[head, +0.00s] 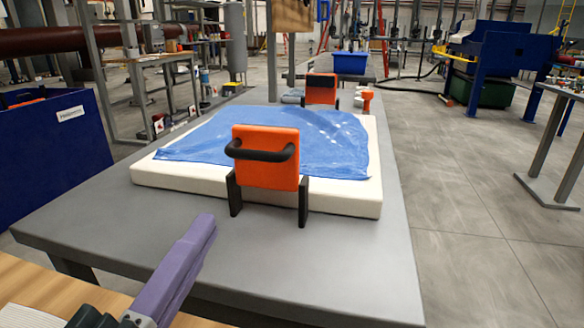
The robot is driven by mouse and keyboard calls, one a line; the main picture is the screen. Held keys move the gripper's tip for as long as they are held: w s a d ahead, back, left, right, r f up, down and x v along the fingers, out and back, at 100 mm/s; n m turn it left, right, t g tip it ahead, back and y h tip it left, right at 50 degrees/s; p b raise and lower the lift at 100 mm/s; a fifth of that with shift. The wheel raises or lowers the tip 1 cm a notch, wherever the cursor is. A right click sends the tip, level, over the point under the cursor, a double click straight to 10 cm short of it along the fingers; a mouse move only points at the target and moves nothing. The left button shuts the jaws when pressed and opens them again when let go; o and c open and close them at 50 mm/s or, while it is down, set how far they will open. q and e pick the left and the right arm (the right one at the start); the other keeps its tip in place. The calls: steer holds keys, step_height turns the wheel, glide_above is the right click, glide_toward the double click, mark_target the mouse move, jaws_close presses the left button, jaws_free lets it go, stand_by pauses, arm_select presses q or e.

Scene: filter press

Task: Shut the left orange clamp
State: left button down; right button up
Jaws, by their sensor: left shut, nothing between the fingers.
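The nearer orange clamp (266,180) stands upright at the near edge of the white slab (165,180), between two black side brackets. A black bar handle shows across its upper front. A second orange clamp (321,96) stands upright at the far side of the slab, a little further right in the picture. A blue cloth (330,140) lies over the slab between them. My left gripper (208,228) has purple fingers, pressed together and empty. It is at the lower left, in front of the nearer clamp and apart from it. My right gripper is not in view.
The slab rests on a grey table (360,240) with bare room along its front. A small orange-red object (367,99) stands by the far clamp. A blue bin (350,62) is at the back. Floor to the right is clear up to a metal-legged table (548,150).

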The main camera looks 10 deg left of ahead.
mark_target(251, 158)
arm_select(q)
steer(key=w, duration=0.3)
steer(key=w+r, duration=0.1)
steer(key=w, duration=0.6)
steer(key=shift+w+d+r+b, duration=0.1)
steer(key=shift+d+r+b, duration=0.2)
steer(key=shift+r+b, duration=0.1)
